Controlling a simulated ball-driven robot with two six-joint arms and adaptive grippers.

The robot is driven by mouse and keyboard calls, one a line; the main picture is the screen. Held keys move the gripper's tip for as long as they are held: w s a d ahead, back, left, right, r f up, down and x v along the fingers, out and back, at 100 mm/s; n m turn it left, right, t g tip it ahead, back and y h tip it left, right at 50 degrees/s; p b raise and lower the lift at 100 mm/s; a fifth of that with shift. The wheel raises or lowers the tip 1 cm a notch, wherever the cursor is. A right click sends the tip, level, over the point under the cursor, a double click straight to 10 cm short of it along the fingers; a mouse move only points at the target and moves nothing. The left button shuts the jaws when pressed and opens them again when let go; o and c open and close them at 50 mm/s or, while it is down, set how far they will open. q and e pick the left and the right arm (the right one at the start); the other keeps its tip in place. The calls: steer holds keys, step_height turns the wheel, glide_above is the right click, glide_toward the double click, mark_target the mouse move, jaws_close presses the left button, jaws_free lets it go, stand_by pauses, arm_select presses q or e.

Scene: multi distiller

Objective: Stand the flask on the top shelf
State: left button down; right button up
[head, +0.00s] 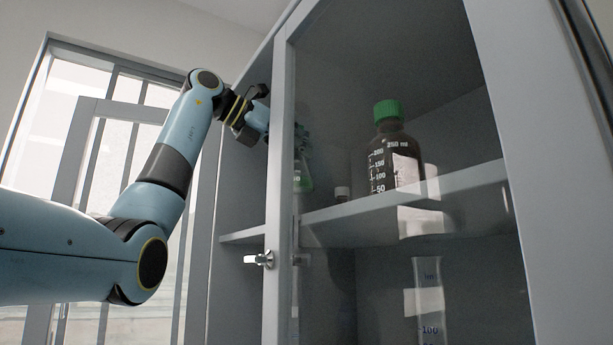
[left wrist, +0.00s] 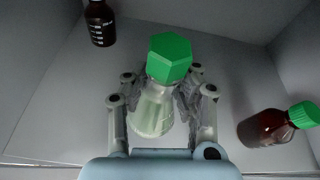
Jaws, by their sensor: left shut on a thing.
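The flask is a clear conical vessel with pale green contents and a green hexagonal cap. In the left wrist view the flask (left wrist: 153,112) is between the fingers of my left gripper (left wrist: 158,95), which is shut on it. In the head view my left arm reaches into the cabinet from the left, and the flask's lower part (head: 304,178) shows through the glass behind the door frame. The flask is above the level of the shelf (head: 340,222); I cannot tell whether its base touches. My right gripper is not in view.
A brown bottle with a green cap (head: 390,150) stands on the shelf at the right. A smaller brown bottle (left wrist: 101,24) stands farther back. A measuring cylinder (head: 429,300) is on the level below. The door frame with its handle (head: 259,259) stands close to my arm.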

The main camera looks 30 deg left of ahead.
arm_select(q)
steer(key=shift+w+d, duration=0.5)
steer(key=shift+w, duration=0.35)
steer(key=shift+f, duration=0.85)
steer(key=shift+a+f, duration=0.1)
steer(key=shift+f, duration=0.5)
step_height(320, 180, down, 3)
steer(key=shift+f+p, duration=0.1)
steer(key=shift+p, duration=0.35)
steer(key=shift+w+f+p, duration=0.1)
steer(key=shift+f+p, duration=0.2)
steer(key=shift+f, duration=0.1)
steer(key=shift+d+f, duration=0.1)
steer(key=shift+d, duration=0.1)
steer(key=c, duration=1)
jaws_free()
steer(key=shift+a, duration=0.1)
steer(key=shift+c, duration=0.2)
